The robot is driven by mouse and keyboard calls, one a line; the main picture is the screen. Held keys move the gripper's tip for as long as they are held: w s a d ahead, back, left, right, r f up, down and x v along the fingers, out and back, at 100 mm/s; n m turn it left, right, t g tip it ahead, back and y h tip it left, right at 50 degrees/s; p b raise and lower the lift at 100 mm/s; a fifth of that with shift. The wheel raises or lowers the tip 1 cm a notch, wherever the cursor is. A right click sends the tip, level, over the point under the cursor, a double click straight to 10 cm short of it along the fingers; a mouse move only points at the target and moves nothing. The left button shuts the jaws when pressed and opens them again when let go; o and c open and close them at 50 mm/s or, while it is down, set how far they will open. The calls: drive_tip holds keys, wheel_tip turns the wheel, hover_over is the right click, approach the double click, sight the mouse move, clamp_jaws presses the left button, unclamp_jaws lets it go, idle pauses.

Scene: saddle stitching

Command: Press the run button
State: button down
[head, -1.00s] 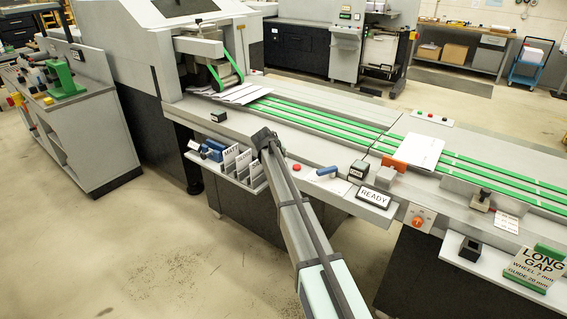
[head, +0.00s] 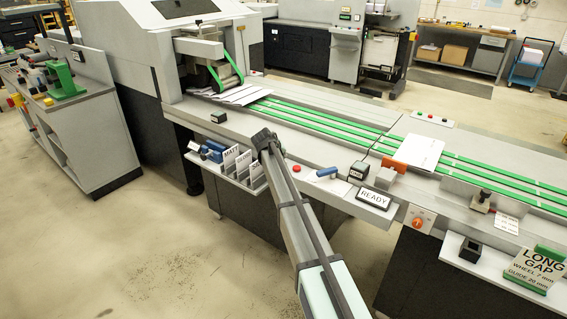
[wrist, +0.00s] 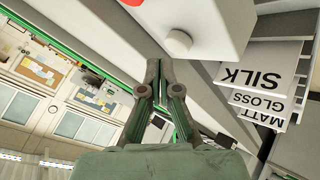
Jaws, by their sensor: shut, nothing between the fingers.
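No button in view carries a readable run label. In the wrist view a pale round button (wrist: 178,42) stands out from a light grey panel, with part of a red button (wrist: 132,2) at the top edge. My gripper (wrist: 160,64) has its fingers together and empty. Its tips appear just below the pale button in the picture, and no contact is visible. In the head view a red button (head: 297,168) is on the machine's front ledge, right of my arm's end. My arm hides the fingers and the pale button there.
Cards marked SILK (wrist: 262,72), GLOSS and MATT stand in a rack beside the panel. A READY sign (head: 374,198), a blue-handled tool (head: 326,172) and a small black box (head: 358,170) are to the right. Green belts (head: 320,128) run behind.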

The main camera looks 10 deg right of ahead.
drive_tip(key=shift+f, duration=0.1)
drive_tip(key=shift+f+b, duration=0.35)
drive_tip(key=shift+b, duration=0.05)
